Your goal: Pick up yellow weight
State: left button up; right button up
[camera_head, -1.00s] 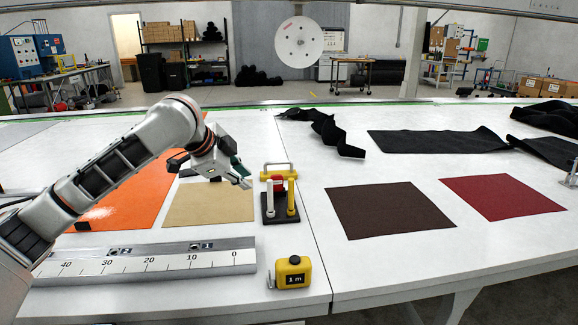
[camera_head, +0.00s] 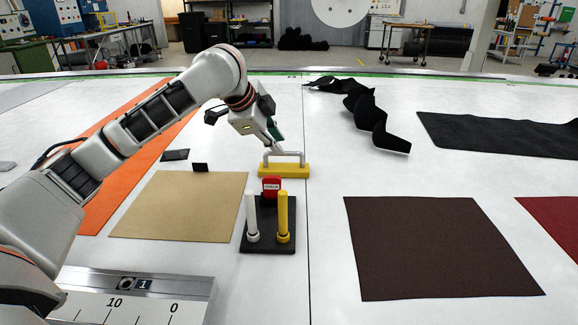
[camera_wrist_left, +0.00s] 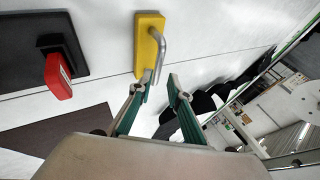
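The yellow weight (camera_head: 284,171) is a flat bar with a grey metal handle on top, lying on the white table behind the black stand. It also shows in the left wrist view (camera_wrist_left: 149,46), with its handle reaching toward the fingers. My left gripper (camera_head: 276,138) is at the left end of the handle, just above the weight. In the left wrist view its green fingers (camera_wrist_left: 157,86) are apart with nothing clearly between them. The handle's end is close to one fingertip; I cannot tell whether they touch. My right gripper is not in view.
A black stand (camera_head: 268,214) with a white post, a yellow post and a red block is in front of the weight. A tan sheet (camera_head: 180,205) lies left, a dark brown sheet (camera_head: 435,248) right. Crumpled black cloth (camera_head: 365,110) lies behind right. Table around the weight's right is clear.

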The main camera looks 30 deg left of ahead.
aim_at(284, 155)
pick_arm(q)
jog(key=shift+w+d+f, duration=0.1)
jog(key=shift+w+f, duration=0.1)
jog(key=shift+f, duration=0.25)
jog(key=shift+w+f, duration=0.15)
jog(key=shift+f, duration=0.3)
jog(key=b+x, duration=0.2)
jog(key=x, duration=0.1)
jog(key=shift+s+f, duration=0.2)
jog(key=shift+f, duration=0.2)
jog(key=shift+w+f+b, duration=0.4)
jog(key=shift+w+b, duration=0.2)
jog(key=shift+w, duration=0.05)
jog(key=shift+r, duration=0.15)
grip_shut()
jog(key=shift+r, duration=0.15)
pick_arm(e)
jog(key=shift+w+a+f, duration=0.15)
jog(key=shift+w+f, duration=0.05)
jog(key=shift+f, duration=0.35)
